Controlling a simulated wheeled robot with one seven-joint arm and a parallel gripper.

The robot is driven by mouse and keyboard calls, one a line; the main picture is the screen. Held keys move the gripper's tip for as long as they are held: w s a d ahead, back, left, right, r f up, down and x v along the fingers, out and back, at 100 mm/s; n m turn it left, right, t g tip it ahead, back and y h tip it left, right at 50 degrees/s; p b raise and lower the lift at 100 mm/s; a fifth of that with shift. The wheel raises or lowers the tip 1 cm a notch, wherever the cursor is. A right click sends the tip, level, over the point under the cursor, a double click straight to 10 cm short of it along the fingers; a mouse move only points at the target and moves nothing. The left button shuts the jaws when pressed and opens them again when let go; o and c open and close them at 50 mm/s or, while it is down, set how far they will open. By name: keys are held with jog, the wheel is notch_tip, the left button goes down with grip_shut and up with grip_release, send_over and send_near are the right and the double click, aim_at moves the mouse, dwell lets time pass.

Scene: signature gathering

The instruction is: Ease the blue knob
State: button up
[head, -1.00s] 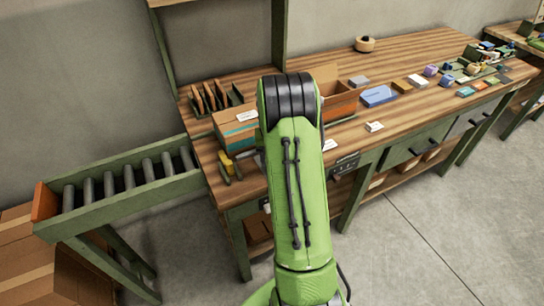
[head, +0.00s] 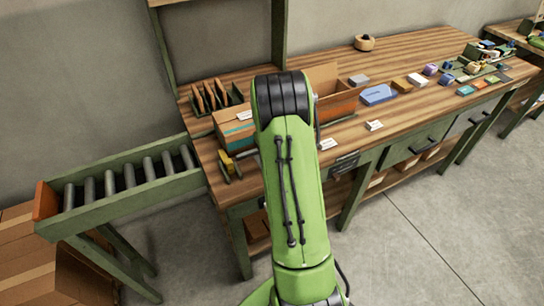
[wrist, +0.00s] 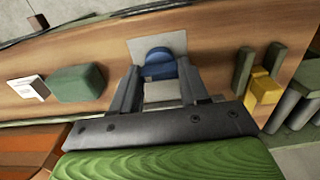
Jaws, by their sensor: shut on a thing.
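In the wrist view the blue knob (wrist: 158,64) stands on a pale grey plate (wrist: 178,42) on the wooden bench. My gripper (wrist: 159,76) has one finger on each side of it and is shut on it. The lower part of the plate shows between the fingers. In the head view my green arm hides the knob and my gripper.
In the wrist view a green block (wrist: 78,83) and white card (wrist: 29,88) are left, a yellow-and-green item (wrist: 262,90) right. In the head view an open cardboard box (head: 336,92) and blue box (head: 377,95) stand on the bench; a roller conveyor (head: 130,178) is left.

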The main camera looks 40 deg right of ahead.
jog(key=o, duration=1.1)
jog(key=shift+c, duration=0.2)
jog(key=shift+r, duration=0.1)
notch_tip(320, 180, up, 16)
jog(key=p, duration=0.3)
jog(key=shift+f, duration=0.2)
